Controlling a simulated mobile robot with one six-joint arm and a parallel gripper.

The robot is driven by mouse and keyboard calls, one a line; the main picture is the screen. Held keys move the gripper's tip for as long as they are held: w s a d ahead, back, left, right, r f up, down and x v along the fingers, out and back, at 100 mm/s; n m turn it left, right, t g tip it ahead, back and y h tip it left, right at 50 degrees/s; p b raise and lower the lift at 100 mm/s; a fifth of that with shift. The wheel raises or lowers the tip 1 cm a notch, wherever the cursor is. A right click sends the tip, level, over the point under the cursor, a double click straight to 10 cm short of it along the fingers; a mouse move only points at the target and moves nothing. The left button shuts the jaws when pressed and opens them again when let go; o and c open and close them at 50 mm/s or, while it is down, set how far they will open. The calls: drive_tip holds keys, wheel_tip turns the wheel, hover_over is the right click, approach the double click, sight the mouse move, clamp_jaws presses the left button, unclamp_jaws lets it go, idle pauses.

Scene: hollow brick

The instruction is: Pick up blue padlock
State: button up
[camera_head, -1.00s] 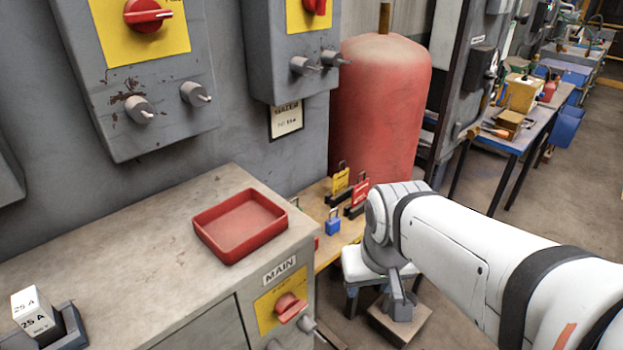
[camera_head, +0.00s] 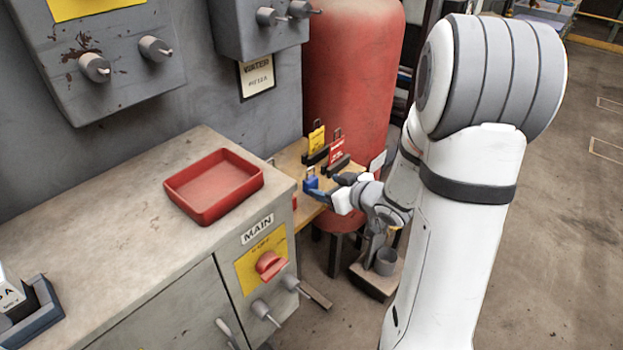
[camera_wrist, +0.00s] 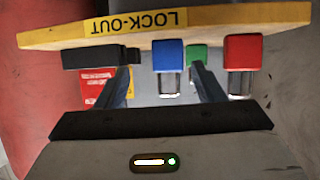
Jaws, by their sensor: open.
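The blue padlock (camera_head: 311,183) stands on the wooden lock-out shelf (camera_head: 290,160) beside the grey cabinet. My gripper (camera_head: 332,190) is at the shelf's front edge, close to the padlock. In the wrist view, which shows the shelf upside down, the blue padlock (camera_wrist: 167,54) appears between the two open fingers of my gripper (camera_wrist: 163,68), with space on both sides. Its shackle hangs downward in that picture. Whether either finger touches it, I cannot tell.
A red padlock (camera_wrist: 242,52) and a green padlock (camera_wrist: 197,57) are near the right finger in the wrist view. Yellow (camera_head: 316,139) and red (camera_head: 336,150) tags stand behind on dark holders. A red tray (camera_head: 213,190) sits on the cabinet top (camera_head: 120,205).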

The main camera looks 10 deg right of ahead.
sight(306, 181)
drive_tip(key=shift+a+f, duration=0.2)
drive_tip(key=shift+a, duration=0.05)
drive_tip(key=shift+w+a+f+y, duration=0.1)
drive_tip(key=shift+w+a+y, duration=0.1)
drive_tip(key=shift+y, duration=0.2)
drive_tip(key=x, duration=0.7)
drive_tip(key=shift+w+a+r, duration=0.1)
drive_tip(key=shift+w+r, duration=0.05)
drive_tip(key=shift+r, duration=0.25)
drive_tip(key=shift+c, duration=0.2)
drive_tip(key=c, duration=1.1)
